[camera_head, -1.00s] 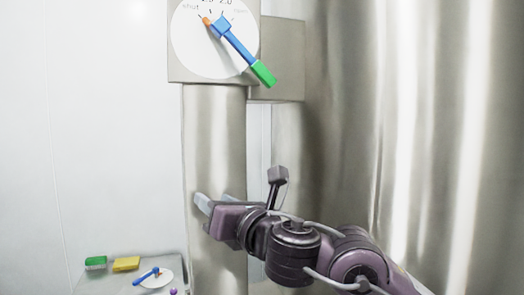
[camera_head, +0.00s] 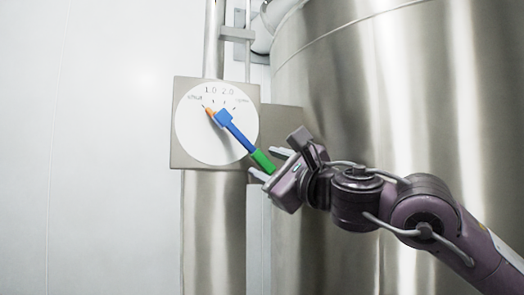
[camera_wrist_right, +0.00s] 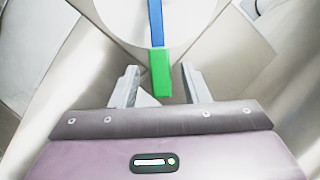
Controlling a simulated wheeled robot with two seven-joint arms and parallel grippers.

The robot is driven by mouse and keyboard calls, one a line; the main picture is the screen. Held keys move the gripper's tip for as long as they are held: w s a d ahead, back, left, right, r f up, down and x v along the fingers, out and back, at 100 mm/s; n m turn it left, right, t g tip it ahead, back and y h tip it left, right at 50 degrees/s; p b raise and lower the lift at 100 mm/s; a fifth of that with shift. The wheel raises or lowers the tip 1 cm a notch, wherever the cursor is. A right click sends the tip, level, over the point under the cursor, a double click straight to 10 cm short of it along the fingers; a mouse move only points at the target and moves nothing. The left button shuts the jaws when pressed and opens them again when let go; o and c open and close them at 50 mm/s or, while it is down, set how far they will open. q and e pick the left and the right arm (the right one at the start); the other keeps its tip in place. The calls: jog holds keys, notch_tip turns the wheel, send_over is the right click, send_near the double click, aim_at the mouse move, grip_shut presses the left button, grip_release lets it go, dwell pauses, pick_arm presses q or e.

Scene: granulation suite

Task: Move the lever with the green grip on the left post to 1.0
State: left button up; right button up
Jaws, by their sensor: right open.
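The lever has a blue arm (camera_head: 236,131) and a green grip (camera_head: 263,161); it hangs down and right across a round white dial (camera_head: 199,138) on the left post. Its orange pointer tip (camera_head: 208,110) is near the "shut" mark, left of 1.0. My right gripper (camera_head: 270,163) is open, with its fingers near the end of the green grip. In the right wrist view the green grip (camera_wrist_right: 161,73) lies between the two finger tips (camera_wrist_right: 160,78), with a gap on each side. My left gripper is not in view.
The dial sits on a square metal plate (camera_head: 183,157) on a steel post (camera_head: 212,230). A large shiny steel vessel (camera_head: 330,90) stands behind and to the right. Free space lies left of the post, before a white wall (camera_head: 90,150).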

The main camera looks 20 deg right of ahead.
jog(key=shift+p+x, duration=0.45)
jog(key=shift+x, duration=0.8)
grip_shut()
